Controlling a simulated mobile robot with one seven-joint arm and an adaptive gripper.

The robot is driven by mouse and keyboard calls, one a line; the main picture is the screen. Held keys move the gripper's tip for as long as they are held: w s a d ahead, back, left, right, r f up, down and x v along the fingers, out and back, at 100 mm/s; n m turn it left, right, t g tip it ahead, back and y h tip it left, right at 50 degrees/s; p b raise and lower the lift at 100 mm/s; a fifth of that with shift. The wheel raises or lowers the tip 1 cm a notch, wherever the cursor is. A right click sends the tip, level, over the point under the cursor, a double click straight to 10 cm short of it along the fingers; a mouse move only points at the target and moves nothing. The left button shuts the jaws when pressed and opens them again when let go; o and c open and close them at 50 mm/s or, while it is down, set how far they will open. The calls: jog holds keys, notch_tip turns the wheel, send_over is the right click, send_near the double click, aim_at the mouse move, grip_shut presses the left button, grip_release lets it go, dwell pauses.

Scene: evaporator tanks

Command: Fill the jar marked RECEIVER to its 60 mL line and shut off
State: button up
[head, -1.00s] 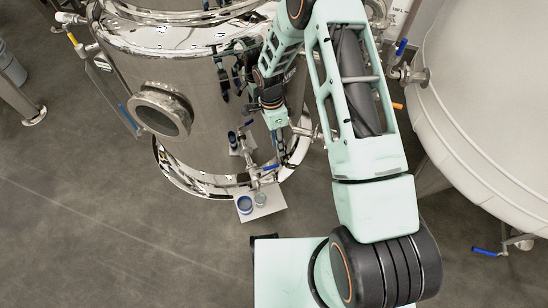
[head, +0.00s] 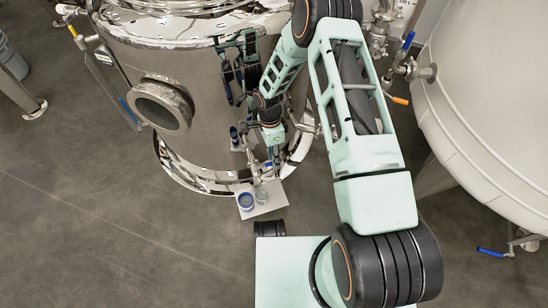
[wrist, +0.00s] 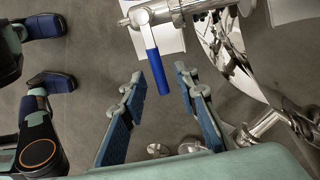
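The drain valve at the foot of the steel tank has a blue lever (wrist: 157,73), which hangs down between my fingertips in the wrist view. My gripper (wrist: 160,98) is open, one blue-padded finger on each side of the lever's lower end, with gaps on both sides. In the head view my gripper (head: 272,152) is low beside the tank, near the outlet. A clear jar (head: 262,197) stands below the outlet on a pale plate (head: 270,208), beside a blue-rimmed round container (head: 246,202). The marks and liquid level cannot be read.
The polished tank (head: 205,125) stands close behind the gripper and mirrors the arm. A large pale tank (head: 490,120) stands at the right, with a blue-handled valve (head: 491,252) low on it. Open floor (head: 110,235) lies at the front left.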

jog(key=shift+c, duration=0.5)
grip_shut()
jog(key=shift+s, duration=0.1)
jog(key=shift+s+d+m+y+p, duration=0.15)
jog(key=shift+s+m, duration=0.45)
jog(key=shift+m, duration=0.4)
jog(key=shift+s+m+y+p, duration=0.1)
jog(key=shift+s+m+y, duration=0.1)
jog(key=shift+s+m, duration=0.6)
jog(key=shift+s+d+m+y+p, duration=0.15)
jog(key=shift+s+m, duration=0.2)
jog(key=shift+m, duration=0.85)
jog(key=shift+a, duration=0.1)
jog(key=shift+o, duration=0.5)
grip_release()
